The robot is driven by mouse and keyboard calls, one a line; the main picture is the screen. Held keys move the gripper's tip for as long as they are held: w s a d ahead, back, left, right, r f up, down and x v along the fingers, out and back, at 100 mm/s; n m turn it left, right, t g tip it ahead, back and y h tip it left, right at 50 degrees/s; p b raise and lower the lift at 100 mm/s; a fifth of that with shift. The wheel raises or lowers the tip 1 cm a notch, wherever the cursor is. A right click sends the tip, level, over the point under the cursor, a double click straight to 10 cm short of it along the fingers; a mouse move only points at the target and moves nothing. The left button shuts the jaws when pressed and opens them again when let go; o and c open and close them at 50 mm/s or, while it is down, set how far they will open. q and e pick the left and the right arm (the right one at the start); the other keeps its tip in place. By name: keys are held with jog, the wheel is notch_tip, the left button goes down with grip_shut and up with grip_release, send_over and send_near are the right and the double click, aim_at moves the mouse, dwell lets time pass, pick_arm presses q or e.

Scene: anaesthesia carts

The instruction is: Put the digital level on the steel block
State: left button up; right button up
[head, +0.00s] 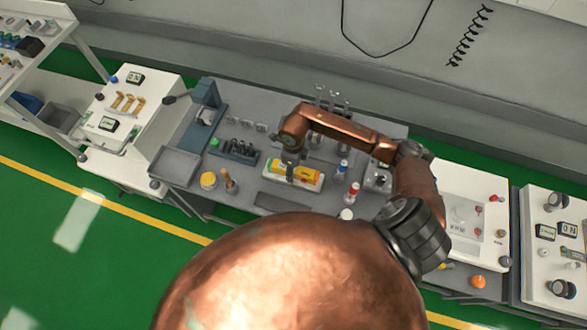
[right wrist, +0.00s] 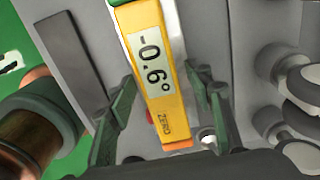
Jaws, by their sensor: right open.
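My right gripper (head: 290,165) is over the left part of the level. In the right wrist view, the open green fingers of my right gripper (right wrist: 165,88) stand on either side of the level, with gaps visible. My left gripper is out of view.
A dark holder with several tools (head: 235,151) and a grey tray (head: 175,166) are left of the level. A yellow-topped jar (head: 208,180) stands in front left. A dark flat plate (head: 283,202) lies in front.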

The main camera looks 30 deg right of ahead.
notch_tip(320, 180, up, 12)
jog(key=shift+r, duration=0.2)
dwell(0.4)
